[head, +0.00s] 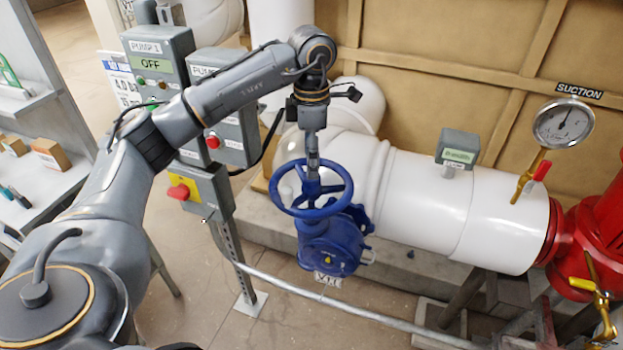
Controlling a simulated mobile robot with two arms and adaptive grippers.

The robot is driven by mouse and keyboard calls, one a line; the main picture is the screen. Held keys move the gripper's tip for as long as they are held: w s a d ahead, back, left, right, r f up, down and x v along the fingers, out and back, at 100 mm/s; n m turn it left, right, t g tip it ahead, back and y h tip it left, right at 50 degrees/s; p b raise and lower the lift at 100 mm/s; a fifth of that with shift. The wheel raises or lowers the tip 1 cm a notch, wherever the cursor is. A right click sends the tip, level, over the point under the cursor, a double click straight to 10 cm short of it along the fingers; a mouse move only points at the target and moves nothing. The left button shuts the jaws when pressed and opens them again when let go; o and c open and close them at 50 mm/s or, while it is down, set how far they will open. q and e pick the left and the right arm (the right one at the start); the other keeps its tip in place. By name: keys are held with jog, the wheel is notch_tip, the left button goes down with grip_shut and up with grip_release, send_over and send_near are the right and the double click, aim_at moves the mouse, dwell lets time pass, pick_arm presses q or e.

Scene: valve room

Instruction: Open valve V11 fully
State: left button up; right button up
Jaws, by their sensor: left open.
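The valve has a blue handwheel (311,188) on top of a blue gear body (333,243), mounted in front of the thick white pipe. A white tag (328,282) hangs below the body; it is partly hidden and I cannot read it with certainty. My left arm reaches in from the left, and my left gripper (313,165) points down at the far part of the handwheel, near its hub. The fingers are open and small in view; I cannot tell whether they touch the wheel. My right gripper is not in the picture.
The pump control boxes (160,85) stand on a post behind my left arm, with a red and yellow switch (182,191) below. A gauge (563,123) and red pipe (595,235) are at right.

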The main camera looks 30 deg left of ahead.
pick_arm(q)
jog(key=shift+f+b, duration=2.35)
jog(key=shift+f, duration=0.95)
jog(key=shift+s, duration=0.1)
jog(key=shift+c, duration=0.4)
